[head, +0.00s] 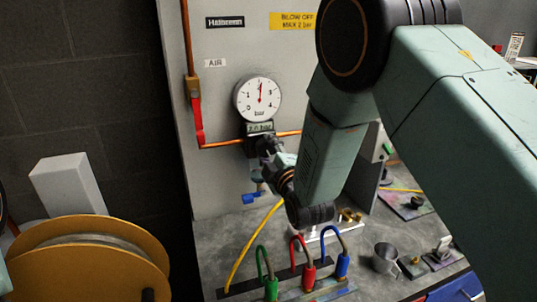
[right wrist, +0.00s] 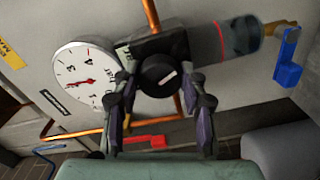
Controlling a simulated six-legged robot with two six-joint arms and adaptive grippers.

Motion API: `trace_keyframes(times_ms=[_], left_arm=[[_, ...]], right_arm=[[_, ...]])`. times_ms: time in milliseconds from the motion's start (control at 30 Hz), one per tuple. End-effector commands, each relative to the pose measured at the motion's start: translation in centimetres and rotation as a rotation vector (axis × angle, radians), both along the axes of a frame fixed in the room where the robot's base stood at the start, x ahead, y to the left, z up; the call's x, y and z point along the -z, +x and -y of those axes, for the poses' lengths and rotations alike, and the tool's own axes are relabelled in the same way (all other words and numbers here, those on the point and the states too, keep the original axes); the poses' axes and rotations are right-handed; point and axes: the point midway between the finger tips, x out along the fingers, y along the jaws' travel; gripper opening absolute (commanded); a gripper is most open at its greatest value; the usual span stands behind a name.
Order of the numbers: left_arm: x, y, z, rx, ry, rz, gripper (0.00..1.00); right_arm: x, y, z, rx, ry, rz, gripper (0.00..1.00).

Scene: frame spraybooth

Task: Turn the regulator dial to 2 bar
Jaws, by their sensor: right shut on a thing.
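The regulator dial (right wrist: 158,75) is a black round knob with a white mark. It sits between the two fingers of my right gripper (right wrist: 160,98) in the right wrist view, and the fingers are shut on its sides. In the head view the right gripper (head: 268,158) reaches the regulator below the gauge and hides the dial. The white round gauge (head: 250,105) has a red needle pointing almost straight up, between the 1 and the 3. It also shows tilted in the right wrist view (right wrist: 75,65). A small display (head: 260,128) under it is too small to read surely. My left gripper is out of view.
Copper pipe (head: 222,144) runs along the grey panel beside the regulator. A blue valve handle (head: 250,198) hangs below it. Green, red and blue hooked fittings (head: 309,272) stand on the bench. A yellow reel (head: 75,280) is at lower left.

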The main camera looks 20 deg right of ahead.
Motion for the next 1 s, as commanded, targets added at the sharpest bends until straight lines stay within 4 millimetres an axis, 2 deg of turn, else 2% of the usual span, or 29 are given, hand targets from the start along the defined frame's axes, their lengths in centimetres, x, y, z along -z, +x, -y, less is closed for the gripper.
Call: trace_keyframes(times_ms=[633,667,900,1000], left_arm=[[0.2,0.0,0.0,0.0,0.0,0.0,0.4],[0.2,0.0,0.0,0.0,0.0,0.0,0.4],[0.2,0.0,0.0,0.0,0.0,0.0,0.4],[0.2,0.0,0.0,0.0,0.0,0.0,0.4]], right_arm=[[0.17,-0.09,-0.12,-0.005,-0.047,-0.003,0.11],[0.17,-0.09,-0.12,-0.005,-0.047,-0.003,0.45],[0.1,-0.05,-0.07,-0.002,-0.045,-0.002,0.65],[0.08,-0.04,-0.05,-0.002,-0.045,-0.001,0.66]])
